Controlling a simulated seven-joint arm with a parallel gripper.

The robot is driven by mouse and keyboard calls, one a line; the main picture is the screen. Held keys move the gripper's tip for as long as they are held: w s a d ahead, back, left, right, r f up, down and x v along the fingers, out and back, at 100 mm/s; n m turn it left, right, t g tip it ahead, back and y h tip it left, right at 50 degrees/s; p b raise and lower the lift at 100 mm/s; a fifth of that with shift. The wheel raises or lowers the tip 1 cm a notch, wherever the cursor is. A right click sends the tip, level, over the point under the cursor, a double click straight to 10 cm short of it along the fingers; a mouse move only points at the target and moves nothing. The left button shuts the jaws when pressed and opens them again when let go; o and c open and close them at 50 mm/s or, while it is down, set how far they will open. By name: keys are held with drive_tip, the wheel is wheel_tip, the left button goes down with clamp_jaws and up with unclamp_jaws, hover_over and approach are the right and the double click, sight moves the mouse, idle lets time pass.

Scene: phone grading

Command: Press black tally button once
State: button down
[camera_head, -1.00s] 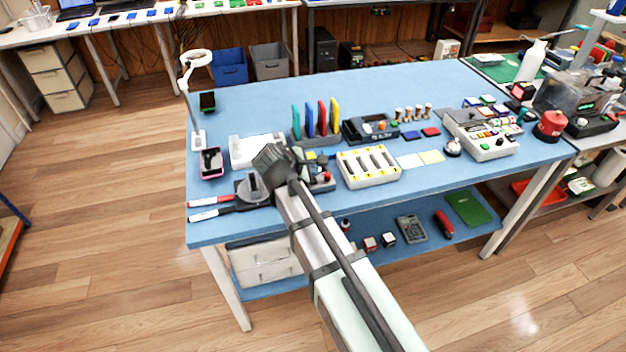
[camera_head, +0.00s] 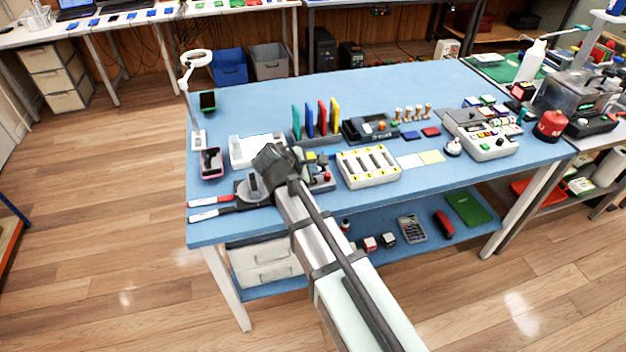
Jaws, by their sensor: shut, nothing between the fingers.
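My gripper (camera_head: 270,162) is at the front left of the blue table, seen from behind and above. Its fingertips point down and are mostly hidden by the hand; it is shut and empty. A small dark button box (camera_head: 321,184) with a red button (camera_head: 327,176) shows just right of my gripper, partly covered by my arm. I cannot make out a black tally button for certain; it may be hidden behind the gripper. Whether the fingertips touch anything cannot be seen.
A white tray (camera_head: 238,154) is behind my gripper. Coloured upright panels (camera_head: 308,121) stand farther back. A white slotted tray (camera_head: 350,179) is to the right.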

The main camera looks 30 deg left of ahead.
drive_tip(key=shift+f, duration=0.2)
idle(0.6)
drive_tip(key=shift+f, duration=0.25)
drive_tip(key=shift+f, duration=0.45)
idle(1.1)
drive_tip(key=shift+r, duration=0.9)
drive_tip(key=shift+r, duration=0.1)
drive_tip(key=shift+r, duration=2.4)
